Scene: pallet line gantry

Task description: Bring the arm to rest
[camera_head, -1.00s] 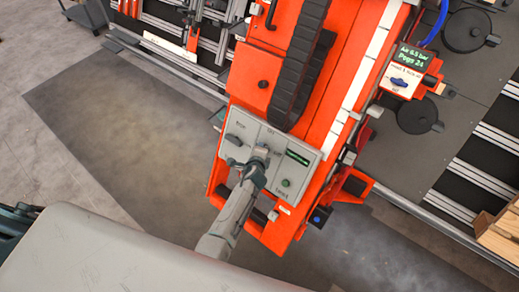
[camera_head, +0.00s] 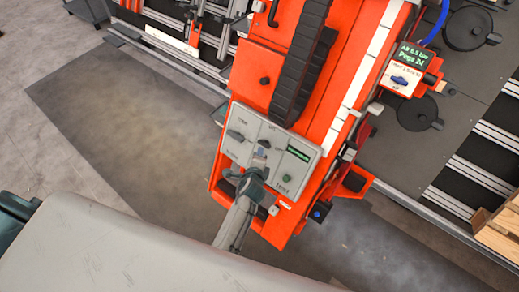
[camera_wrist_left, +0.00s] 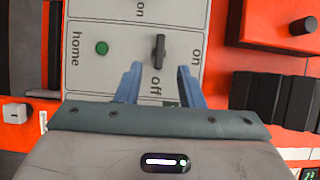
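My left gripper (camera_head: 260,160) is at the lower part of a light grey control panel (camera_head: 237,153) on the orange machine (camera_head: 335,100). In the left wrist view its two blue fingers (camera_wrist_left: 159,74) are apart with nothing between the tips. A dark rotary knob (camera_wrist_left: 158,51) sits just ahead of the gap, on the panel between the words "on" and "off". The gripper appears clear of it. A green button (camera_wrist_left: 101,47) marked "home" is beside it; it also shows in the head view (camera_head: 286,178). My right gripper is not in view.
A dark cable chain (camera_head: 298,65) runs up the machine. An air-supply box with a blue knob (camera_head: 400,80) is at the right. A wooden pallet or crate (camera_head: 499,232) stands at the right edge. Open floor (camera_head: 110,130) lies left of the machine.

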